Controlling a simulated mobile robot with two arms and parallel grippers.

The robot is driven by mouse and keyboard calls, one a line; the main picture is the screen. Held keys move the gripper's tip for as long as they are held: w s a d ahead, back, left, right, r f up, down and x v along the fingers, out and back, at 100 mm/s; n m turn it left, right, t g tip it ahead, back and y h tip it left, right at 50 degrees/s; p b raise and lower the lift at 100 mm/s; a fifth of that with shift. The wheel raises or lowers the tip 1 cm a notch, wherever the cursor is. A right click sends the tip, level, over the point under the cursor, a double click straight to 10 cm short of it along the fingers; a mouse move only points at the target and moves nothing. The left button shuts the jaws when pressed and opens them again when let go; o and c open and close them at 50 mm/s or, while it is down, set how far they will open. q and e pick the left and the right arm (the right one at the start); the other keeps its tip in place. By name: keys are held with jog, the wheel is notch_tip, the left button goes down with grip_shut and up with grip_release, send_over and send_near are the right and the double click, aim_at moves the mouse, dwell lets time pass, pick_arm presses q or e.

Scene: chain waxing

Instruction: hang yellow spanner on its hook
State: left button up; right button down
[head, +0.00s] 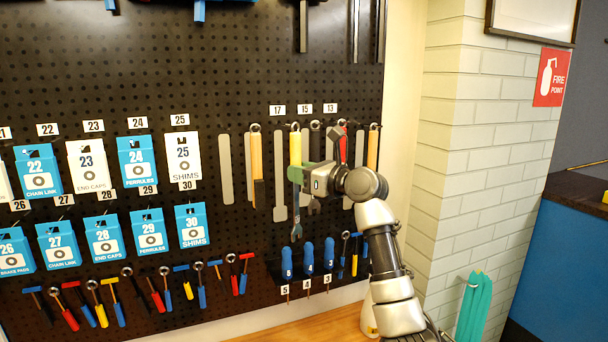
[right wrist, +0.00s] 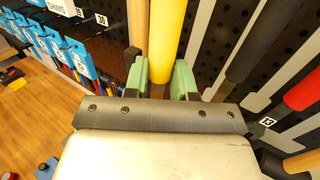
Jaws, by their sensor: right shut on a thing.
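The yellow spanner (head: 295,148) hangs upright in front of the black pegboard, with its yellow handle up and its grey-blue jaw end down. Its top is level with a hook (head: 295,126) below the label 17–15 row; I cannot tell if it is on the hook. My right gripper (head: 301,176) is shut on the spanner's handle, coming from the right. In the right wrist view the green fingers (right wrist: 161,76) pinch the yellow handle (right wrist: 172,38) from both sides. My left gripper is not in view.
An orange-handled tool (head: 257,158) hangs just left of the spanner. Black- and red-handled tools hang close on the right, partly behind my arm. Blue-handled tools (head: 308,257) stand in a rack below. Blue and white packets (head: 149,231) hang at left.

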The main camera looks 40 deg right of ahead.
jog(key=w+d, duration=0.1)
jog(key=w, duration=0.5)
jog(key=shift+d+f, duration=0.2)
jog(key=shift+f, duration=0.1)
dwell(0.3)
jog(key=shift+w, duration=0.15)
dwell(0.6)
jog(key=c, duration=0.8)
grip_release()
jog(key=shift+c, duration=0.2)
jog(key=v, duration=0.9)
jog(key=shift+b, duration=0.3)
